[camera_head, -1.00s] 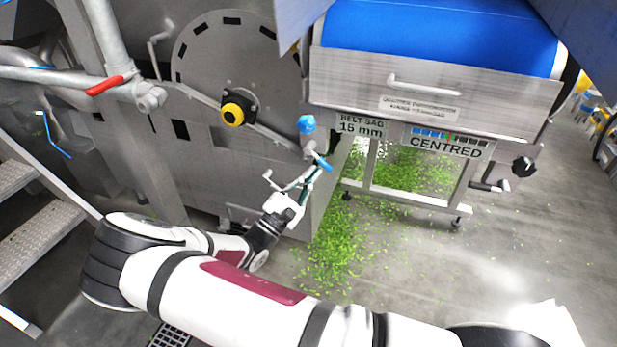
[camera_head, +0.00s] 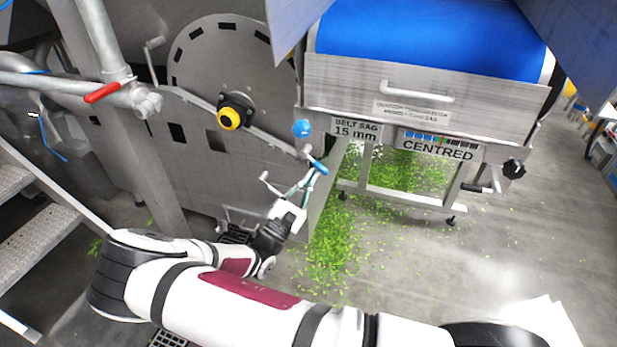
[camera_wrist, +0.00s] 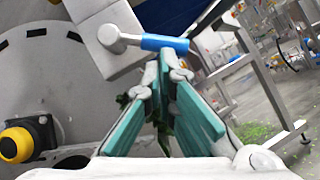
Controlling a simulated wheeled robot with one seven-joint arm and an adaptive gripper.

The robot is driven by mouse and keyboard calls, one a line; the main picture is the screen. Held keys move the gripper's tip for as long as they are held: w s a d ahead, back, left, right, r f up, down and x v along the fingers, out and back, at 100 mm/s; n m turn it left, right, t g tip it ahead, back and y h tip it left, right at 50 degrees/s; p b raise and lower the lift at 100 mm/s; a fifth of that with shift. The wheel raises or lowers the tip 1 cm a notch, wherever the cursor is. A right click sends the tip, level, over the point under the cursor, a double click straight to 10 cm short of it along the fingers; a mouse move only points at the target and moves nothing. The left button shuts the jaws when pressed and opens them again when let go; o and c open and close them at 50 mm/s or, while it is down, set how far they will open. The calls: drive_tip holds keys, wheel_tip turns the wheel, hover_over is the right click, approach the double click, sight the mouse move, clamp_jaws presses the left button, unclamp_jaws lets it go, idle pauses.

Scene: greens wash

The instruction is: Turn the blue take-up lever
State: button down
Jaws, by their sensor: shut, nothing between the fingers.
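The blue take-up lever (camera_head: 318,166) sticks out from a metal hub at the machine's lower right corner, below a blue knob (camera_head: 302,128). In the wrist view the lever (camera_wrist: 165,43) is a short blue bar lying almost level across the top of my fingers. My gripper (camera_head: 311,175) is shut and empty, with its teal-padded fingers pointing up at the lever from below. The fingertips (camera_wrist: 165,62) are at the lever's underside; I cannot tell whether they touch it. A sign (camera_head: 357,129) reads "BELT SAG 15 mm", and another (camera_head: 439,145) reads "CENTRED".
A yellow button (camera_head: 230,118) and a round slotted plate are left of the lever. A red-handled pipe valve (camera_head: 102,92) is farther left, above metal steps (camera_head: 40,240). The blue belt (camera_head: 430,38) is upper right. Green scraps (camera_head: 335,245) litter the floor. Open floor lies right.

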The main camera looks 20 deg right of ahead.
sight(323, 172)
drive_tip(key=shift+s+d+r+n, duration=0.1)
drive_tip(key=shift+d+n, duration=0.05)
drive_tip(key=shift+n, duration=0.25)
drive_tip(key=n+t+y+p, duration=0.1)
drive_tip(key=n, duration=0.1)
drive_tip(key=s+d+r+n+t+y+p, duration=0.1)
drive_tip(key=n+t+p, duration=0.1)
drive_tip(key=n, duration=0.1)
drive_tip(key=d+n+t+y+p, duration=0.1)
drive_tip(key=n+t+p, duration=0.1)
drive_tip(key=n, duration=0.1)
drive_tip(key=shift+s+r+y, duration=0.25)
drive_tip(key=shift+r+y, duration=0.05)
drive_tip(key=shift+r, duration=0.1)
drive_tip(key=shift+d+p, duration=0.1)
drive_tip(key=shift+p, duration=0.3)
drive_tip(key=shift+f, duration=0.1)
